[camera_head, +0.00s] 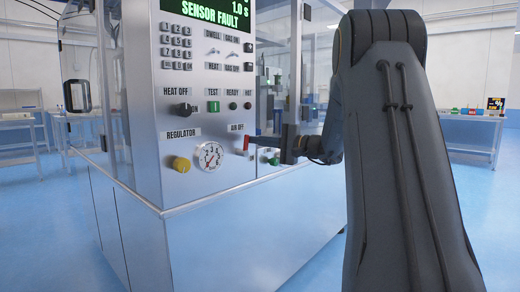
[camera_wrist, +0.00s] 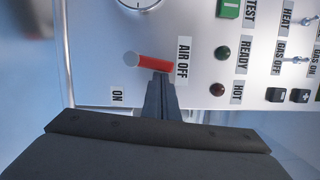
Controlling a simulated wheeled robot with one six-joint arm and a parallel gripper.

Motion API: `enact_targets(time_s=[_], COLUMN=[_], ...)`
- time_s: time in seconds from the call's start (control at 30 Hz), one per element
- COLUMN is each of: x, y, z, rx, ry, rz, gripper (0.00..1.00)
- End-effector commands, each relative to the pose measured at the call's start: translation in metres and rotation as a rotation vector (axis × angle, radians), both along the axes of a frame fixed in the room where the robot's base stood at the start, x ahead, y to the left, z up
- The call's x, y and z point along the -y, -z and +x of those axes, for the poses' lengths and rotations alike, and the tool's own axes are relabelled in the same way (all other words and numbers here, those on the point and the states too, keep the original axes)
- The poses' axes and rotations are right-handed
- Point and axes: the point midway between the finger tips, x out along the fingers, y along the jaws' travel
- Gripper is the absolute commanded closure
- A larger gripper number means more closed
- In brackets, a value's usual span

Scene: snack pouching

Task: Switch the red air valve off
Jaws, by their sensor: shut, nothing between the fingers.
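The red air valve handle (camera_head: 246,144) is on the front panel, just below the AIR OFF label (camera_head: 236,128). In the wrist view the red handle (camera_wrist: 154,63) runs from its grey pivot (camera_wrist: 131,58) towards the AIR OFF label (camera_wrist: 183,58), with its red end close to it. The ON label (camera_wrist: 117,96) is off to the side. My gripper (camera_head: 253,142) is shut and empty, its tips at the handle's side near the red end. In the wrist view the shut fingertips (camera_wrist: 160,77) meet or nearly meet the handle; contact is not certain.
A pressure gauge (camera_head: 210,156) and yellow regulator knob (camera_head: 181,164) sit left of the valve. A green TEST button (camera_head: 213,106), a heat knob (camera_head: 184,109) and small lamps are above. The display (camera_head: 209,10) reads SENSOR FAULT. Open floor surrounds the machine.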

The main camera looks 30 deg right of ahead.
Motion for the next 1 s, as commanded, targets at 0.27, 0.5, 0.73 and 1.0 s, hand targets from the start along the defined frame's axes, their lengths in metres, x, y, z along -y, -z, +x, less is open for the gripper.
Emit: enact_targets(time_s=[0.27, 0.5, 0.73, 1.0], x=[-0.0055, -0.0067, -0.0068, -0.0047], y=[-0.0031, -0.0043, -0.0046, -0.0042], z=[-0.0017, -0.0022, -0.0024, -0.0013], rx=[0.039, 0.049, 0.050, 0.049], ry=[-0.001, -0.001, -0.001, -0.001], rz=[-0.105, -0.136, -0.136, -0.136], gripper=[1.00, 1.00, 1.00, 1.00])
